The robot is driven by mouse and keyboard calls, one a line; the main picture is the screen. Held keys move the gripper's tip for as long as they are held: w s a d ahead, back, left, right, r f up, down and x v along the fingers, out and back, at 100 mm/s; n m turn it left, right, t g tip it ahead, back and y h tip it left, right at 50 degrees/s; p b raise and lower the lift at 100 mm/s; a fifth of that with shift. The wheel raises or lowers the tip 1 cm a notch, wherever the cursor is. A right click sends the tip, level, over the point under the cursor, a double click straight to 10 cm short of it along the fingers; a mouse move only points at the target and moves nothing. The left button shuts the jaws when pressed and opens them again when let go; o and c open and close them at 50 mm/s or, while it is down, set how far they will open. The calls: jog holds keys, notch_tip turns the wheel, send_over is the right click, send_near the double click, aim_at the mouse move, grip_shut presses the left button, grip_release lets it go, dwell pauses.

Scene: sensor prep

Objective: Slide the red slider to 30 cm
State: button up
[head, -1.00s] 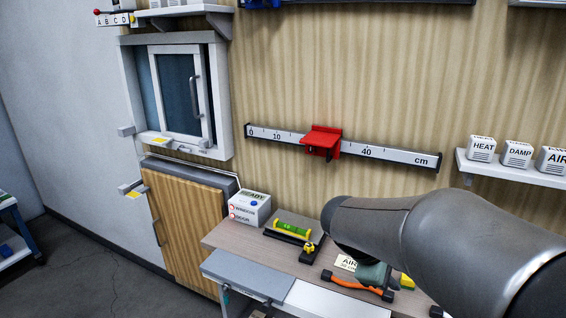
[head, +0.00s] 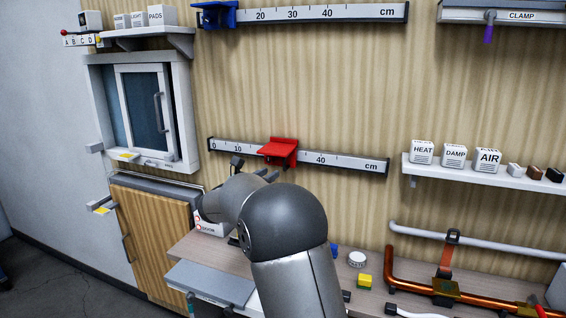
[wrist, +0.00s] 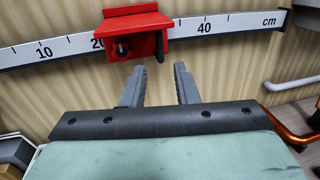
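The red slider (head: 279,150) sits on the lower white scale rail (head: 350,163) on the wall, between the 10 and 40 marks. In the wrist view the red slider (wrist: 137,32) covers the scale just right of the 20 mark, with 40 clear to its right. Its body hides the 30 mark. My gripper (wrist: 160,67) is open and empty, its two fingers apart, pointing at the wall just below and slightly right of the slider. No contact shows. In the head view my arm hides much of the gripper.
A blue slider (head: 216,14) sits on another scale rail above. A shelf (head: 480,174) with HEAT, DAMP and AIR boxes is at right. A bench (head: 215,250) lies below, with a copper pipe (head: 400,280) at right. A window (head: 145,110) is at left. The wall around the slider is clear.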

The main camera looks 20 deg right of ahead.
aim_at(284, 165)
jog(key=p+x, duration=0.2)
jog(key=x, duration=0.7)
jog(key=shift+w+d, duration=0.2)
jog(key=shift+d, duration=0.1)
grip_shut()
